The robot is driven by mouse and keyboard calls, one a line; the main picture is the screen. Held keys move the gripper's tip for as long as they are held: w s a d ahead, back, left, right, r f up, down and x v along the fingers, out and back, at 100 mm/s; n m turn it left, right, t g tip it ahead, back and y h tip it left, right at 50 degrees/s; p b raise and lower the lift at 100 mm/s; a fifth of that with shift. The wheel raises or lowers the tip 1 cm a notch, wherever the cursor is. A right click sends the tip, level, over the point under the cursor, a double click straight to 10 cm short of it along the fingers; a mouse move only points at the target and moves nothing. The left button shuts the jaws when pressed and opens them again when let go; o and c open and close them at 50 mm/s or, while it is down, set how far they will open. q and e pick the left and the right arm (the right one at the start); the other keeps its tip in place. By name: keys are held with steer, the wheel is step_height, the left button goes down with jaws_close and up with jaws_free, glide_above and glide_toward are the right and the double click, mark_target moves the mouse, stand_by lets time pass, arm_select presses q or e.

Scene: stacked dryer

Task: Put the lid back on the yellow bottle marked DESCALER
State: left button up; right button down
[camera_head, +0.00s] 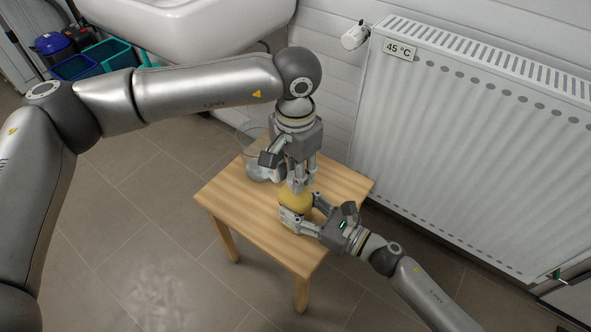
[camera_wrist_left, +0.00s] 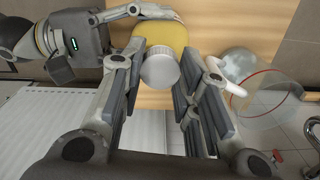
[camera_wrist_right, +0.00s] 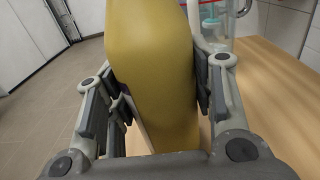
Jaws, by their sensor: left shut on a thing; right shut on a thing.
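The yellow bottle (camera_head: 296,203) stands on the small wooden table, and its DESCALER marking is not readable. My right gripper (camera_head: 302,217) is shut on the bottle's body; the right wrist view shows the bottle (camera_wrist_right: 152,70) between its fingers. My left gripper (camera_head: 298,184) is above the bottle, pointing down, shut on the round whitish lid (camera_wrist_left: 160,70). In the left wrist view the lid is in line with the bottle's top (camera_wrist_left: 165,35). I cannot tell whether the lid touches the neck or is seated on it.
A clear jug (camera_head: 252,158) stands on the wooden table (camera_head: 245,210), close beside my left gripper; it also shows in the left wrist view (camera_wrist_left: 262,95). A white radiator (camera_head: 470,130) stands behind the table at right. A sink (camera_head: 190,25) hangs at the back. The table's front is clear.

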arm_select(q)
steer(key=shift+m, duration=0.7)
steer(key=o, duration=0.7)
step_height(320, 180, up, 12)
steer(key=shift+r, duration=0.1)
arm_select(e)
steer(key=c, duration=0.6)
jaws_free()
